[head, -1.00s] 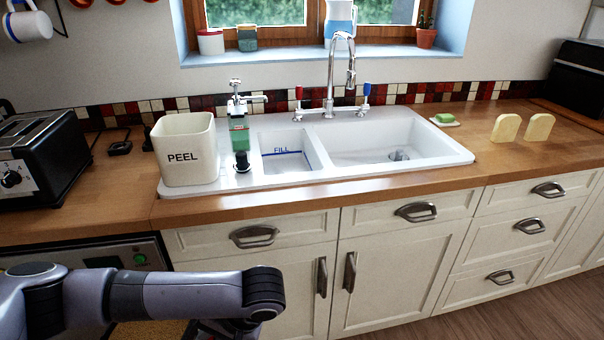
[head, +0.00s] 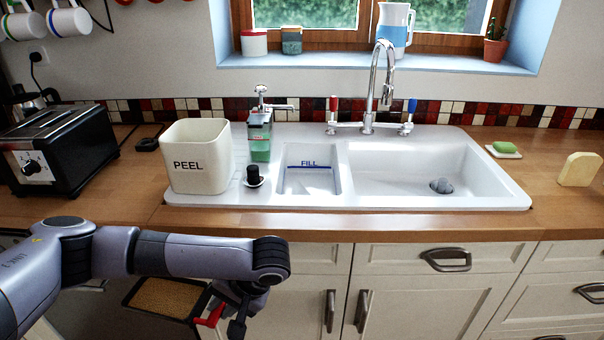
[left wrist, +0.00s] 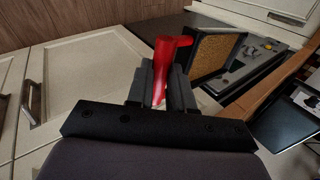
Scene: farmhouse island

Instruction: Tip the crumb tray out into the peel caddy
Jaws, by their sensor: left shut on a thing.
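The crumb tray (head: 160,315) is a shallow dark tray with a layer of brown crumbs and a red handle (head: 211,316). It is below counter height in front of the cabinets. My left gripper (head: 230,312) is shut on the red handle, which shows between the fingers in the left wrist view (left wrist: 162,75). The tray looks roughly level in the head view, with crumbs in it. The peel caddy (head: 198,172) is a cream, open-topped bin marked PEEL, upright on the left of the sink unit, above and behind the gripper. My right gripper is out of view.
A black toaster (head: 62,150) stands left of the caddy. A green soap bottle (head: 260,140) and a black knob (head: 254,175) are close to the caddy's right. The white sink (head: 430,195) and tall tap (head: 370,95) lie further right. The counter's front edge lies above the tray.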

